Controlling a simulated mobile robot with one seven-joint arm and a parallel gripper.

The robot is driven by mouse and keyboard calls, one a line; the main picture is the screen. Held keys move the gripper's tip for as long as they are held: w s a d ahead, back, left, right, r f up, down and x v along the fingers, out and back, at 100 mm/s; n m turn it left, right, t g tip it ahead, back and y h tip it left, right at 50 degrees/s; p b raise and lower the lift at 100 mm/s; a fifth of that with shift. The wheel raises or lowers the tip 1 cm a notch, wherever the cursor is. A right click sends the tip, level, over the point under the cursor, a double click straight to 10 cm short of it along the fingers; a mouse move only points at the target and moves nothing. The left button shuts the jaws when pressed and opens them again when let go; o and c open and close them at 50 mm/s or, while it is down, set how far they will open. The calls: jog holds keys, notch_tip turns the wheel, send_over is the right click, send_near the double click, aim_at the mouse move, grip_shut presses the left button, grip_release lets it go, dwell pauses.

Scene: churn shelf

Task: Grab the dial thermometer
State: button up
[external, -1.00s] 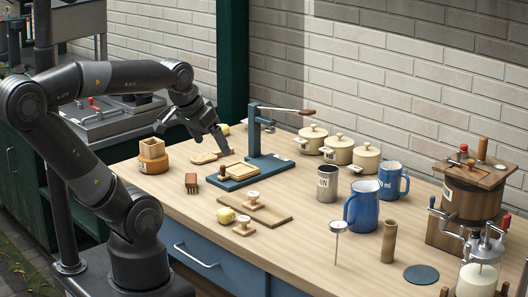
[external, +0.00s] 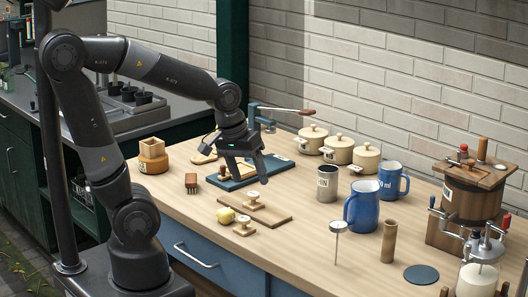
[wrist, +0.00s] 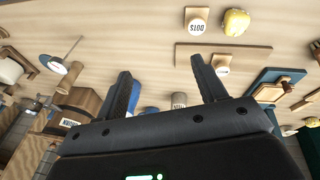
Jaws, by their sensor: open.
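The dial thermometer (external: 338,228) stands on the table's front right part in the external view, a pale round dial on top of a thin stem. In the wrist view the dial thermometer (wrist: 56,66) appears at the left, its stem pointing up and right. My gripper (external: 249,173) is open and empty above the blue-based press stand, well to the left of and behind the thermometer. In the wrist view the two dark fingers (wrist: 160,68) are spread apart with bare tabletop between their tips.
A wooden cylinder (external: 389,241) stands close right of the thermometer; a dark disc (external: 421,274) lies farther right.

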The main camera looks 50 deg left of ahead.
jog(key=d+f+g, duration=0.1)
jog(key=d+f, duration=0.3)
jog(key=d, duration=0.4)
jog(key=m+t, duration=0.2)
jog(key=m, duration=0.7)
send_near(337, 224)
jog(key=f, duration=0.2)
jog(key=shift+h, duration=0.4)
jog(key=shift+w+x, duration=0.15)
jog(key=shift+x, duration=2.45)
jog(key=shift+w+x, duration=0.15)
jog(key=shift+x, duration=2.5)
jog(key=shift+a, duration=0.2)
jog(key=shift+c, duration=0.3)
jog(key=c, duration=1)
jog(key=shift+r, duration=0.1)
